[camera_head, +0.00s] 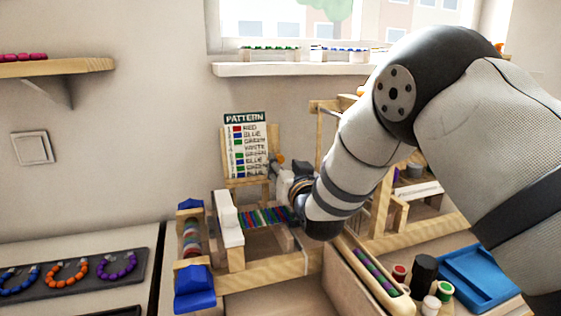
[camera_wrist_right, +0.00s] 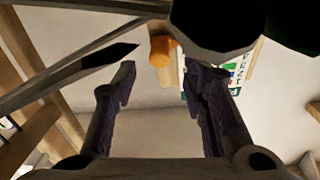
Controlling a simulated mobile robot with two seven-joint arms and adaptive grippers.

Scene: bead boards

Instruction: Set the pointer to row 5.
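The pattern card (camera_head: 246,150) stands on a wooden easel above the loom, with a column of coloured squares and colour words. A small orange piece (camera_head: 280,159), apparently the pointer, is at the card's right edge, around the lower-middle rows; I cannot tell which row exactly. My right gripper (camera_head: 284,168) is right beside it, partly hidden by my own arm. In the right wrist view the two fingers (camera_wrist_right: 159,73) are apart with nothing between them. The orange piece (camera_wrist_right: 162,50) shows just beyond the fingertips, and part of the card (camera_wrist_right: 232,70) is at the right. My left gripper is not in view.
Below the card is a wooden bead loom (camera_head: 262,272) with coloured bead rows. A blue tray (camera_head: 478,275) and several small pots (camera_head: 424,270) stand at the front right. A dark board (camera_head: 75,272) with bead bracelets lies at left. A windowsill (camera_head: 290,69) is above.

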